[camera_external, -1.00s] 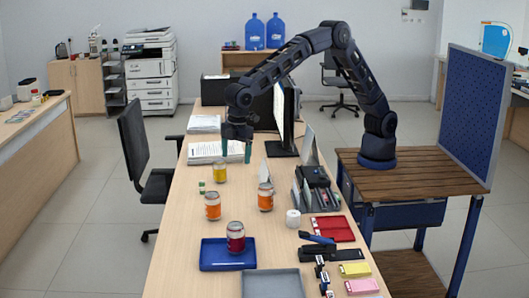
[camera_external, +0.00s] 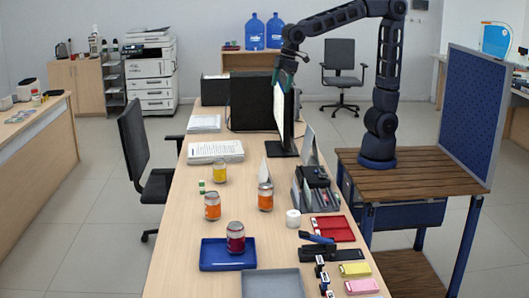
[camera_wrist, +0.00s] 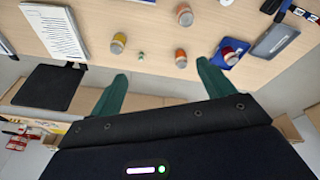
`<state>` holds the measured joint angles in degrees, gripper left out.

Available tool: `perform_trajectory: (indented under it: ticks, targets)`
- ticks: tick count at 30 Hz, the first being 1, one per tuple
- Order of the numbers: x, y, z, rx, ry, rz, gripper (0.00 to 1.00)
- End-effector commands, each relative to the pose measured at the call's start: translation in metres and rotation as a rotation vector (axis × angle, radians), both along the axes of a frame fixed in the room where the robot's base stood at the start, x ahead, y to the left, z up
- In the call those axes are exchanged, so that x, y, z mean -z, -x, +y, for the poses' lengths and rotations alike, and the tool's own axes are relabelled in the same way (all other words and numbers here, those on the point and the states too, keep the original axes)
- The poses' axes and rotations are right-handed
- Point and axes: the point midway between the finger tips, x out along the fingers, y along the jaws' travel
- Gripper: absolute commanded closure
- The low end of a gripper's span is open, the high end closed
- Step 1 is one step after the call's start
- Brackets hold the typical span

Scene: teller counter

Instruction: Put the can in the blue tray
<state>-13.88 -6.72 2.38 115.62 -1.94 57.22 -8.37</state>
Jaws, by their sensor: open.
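A dark red can (camera_external: 235,238) stands upright in the blue tray (camera_external: 208,262) near the front of the counter. The wrist view also shows the red can (camera_wrist: 231,58) within the blue tray (camera_wrist: 243,46). Two orange cans, one at the left (camera_external: 212,207) and one at the right (camera_external: 265,198), and a yellow can (camera_external: 219,172) stand on the counter behind the tray. My gripper (camera_external: 286,80) is raised high near the monitor, well away from the cans. Its two green fingers (camera_wrist: 161,70) are apart with nothing between them.
A grey tray (camera_external: 272,284) lies in front of the blue one. A monitor (camera_external: 280,118), an organizer (camera_external: 313,185), a white roll (camera_external: 293,218) and a red pad (camera_external: 333,228) line the right side. A paper stack (camera_external: 214,151) lies behind the cans. The counter's left strip is clear.

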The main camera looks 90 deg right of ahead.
Motion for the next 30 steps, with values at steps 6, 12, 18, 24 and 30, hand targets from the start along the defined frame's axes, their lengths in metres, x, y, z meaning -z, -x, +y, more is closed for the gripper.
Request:
perform_trajectory:
  ticks: [6,12,18,24,30]
  targets:
    - [-0.008,0.065,-0.049,0.107,-0.024,-0.037,0.19]
    - [-0.003,0.124,-0.085,0.203,-0.045,-0.070,0.19]
    - [0.012,0.182,-0.113,0.298,-0.070,-0.104,0.19]
    - [0.033,0.231,-0.131,0.380,-0.091,-0.132,0.19]
    - [0.047,0.255,-0.139,0.422,-0.103,-0.147,0.19]
